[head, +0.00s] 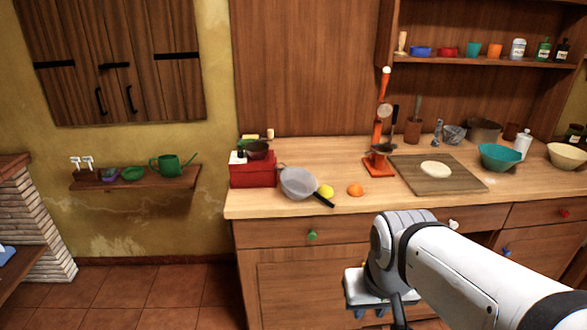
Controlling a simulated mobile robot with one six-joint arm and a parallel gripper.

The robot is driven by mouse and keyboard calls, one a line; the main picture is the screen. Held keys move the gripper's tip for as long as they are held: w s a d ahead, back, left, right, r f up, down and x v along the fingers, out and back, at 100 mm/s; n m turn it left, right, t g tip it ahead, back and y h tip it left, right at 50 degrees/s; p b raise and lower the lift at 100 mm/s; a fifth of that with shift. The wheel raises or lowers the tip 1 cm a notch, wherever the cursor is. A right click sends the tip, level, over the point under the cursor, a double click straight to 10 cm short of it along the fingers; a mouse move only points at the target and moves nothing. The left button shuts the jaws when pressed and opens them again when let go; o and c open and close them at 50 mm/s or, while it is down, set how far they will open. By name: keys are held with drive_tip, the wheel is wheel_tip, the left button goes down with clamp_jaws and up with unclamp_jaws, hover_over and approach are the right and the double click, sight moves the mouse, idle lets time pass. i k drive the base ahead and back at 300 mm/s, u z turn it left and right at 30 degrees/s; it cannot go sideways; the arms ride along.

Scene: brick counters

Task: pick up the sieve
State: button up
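The sieve (299,184) is a round grey bowl with a dark handle pointing to the lower right. It sits on the wooden counter near its left front edge, beside a red box. My gripper (379,312) is low in front of the cabinet fronts, below the counter top, and to the right of the sieve. It is apart from the sieve, and its fingers are partly hidden by my arm, so I cannot tell its opening.
On the counter (262,203), a lemon (326,191) and an orange (355,190) lie right of the sieve. The red box (252,173) stands left behind it. A cutting board (465,178) with dough and a teal bowl (501,157) are farther right.

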sight(297, 183)
drive_tip(key=i, duration=0.9)
drive_tip(key=u, duration=0.05)
